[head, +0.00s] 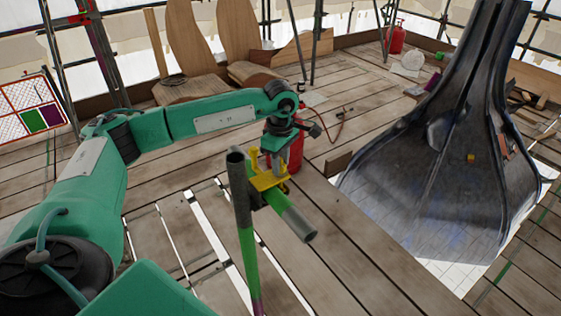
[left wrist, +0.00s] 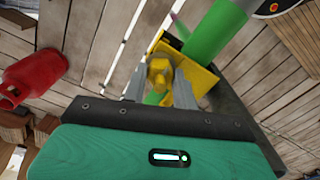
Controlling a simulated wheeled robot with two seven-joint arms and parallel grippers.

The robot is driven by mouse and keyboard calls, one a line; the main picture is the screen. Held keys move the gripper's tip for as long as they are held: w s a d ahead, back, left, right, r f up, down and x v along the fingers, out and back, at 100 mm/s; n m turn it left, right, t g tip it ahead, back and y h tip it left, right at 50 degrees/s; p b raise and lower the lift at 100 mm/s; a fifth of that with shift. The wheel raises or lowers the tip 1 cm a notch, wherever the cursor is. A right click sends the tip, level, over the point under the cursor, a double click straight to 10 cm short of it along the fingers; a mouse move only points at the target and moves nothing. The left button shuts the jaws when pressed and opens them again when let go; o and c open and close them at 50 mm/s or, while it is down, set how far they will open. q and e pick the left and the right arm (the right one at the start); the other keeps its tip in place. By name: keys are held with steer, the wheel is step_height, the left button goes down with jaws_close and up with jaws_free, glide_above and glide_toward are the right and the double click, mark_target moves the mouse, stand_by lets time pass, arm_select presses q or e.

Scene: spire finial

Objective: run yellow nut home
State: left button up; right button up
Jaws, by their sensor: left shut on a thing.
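The yellow nut (left wrist: 160,76) sits on a yellow coupler (head: 262,181), which also shows in the left wrist view (left wrist: 204,78). The coupler is at the crossing of an upright grey and green tube (head: 247,250) and a slanting tube with a grey end (head: 298,224). My left gripper (head: 273,162) reaches down onto the coupler from above. In the left wrist view its two grey fingers (left wrist: 161,94) are on either side of the nut, shut on it. In the head view the nut is too small and covered to make out. My right gripper is in neither view.
A red gas bottle (head: 296,152) stands just behind the coupler and shows in the left wrist view (left wrist: 35,80). A large dark metal spire (head: 445,165) rises at right. Plank gaps (head: 210,235) open at lower left. Bare planks (head: 365,250) lie right of the tubes.

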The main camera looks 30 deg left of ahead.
arm_select(q)
steer(key=o, duration=1)
steer(key=shift+c, duration=0.2)
steer(key=shift+r, duration=0.1)
step_height(320, 180, up, 14)
steer(key=b, duration=0.2)
steer(key=shift+b, duration=0.4)
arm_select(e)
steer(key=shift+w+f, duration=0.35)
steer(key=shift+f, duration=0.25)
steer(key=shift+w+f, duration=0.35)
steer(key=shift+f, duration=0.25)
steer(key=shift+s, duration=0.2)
arm_select(q)
steer(key=shift+f, duration=0.2)
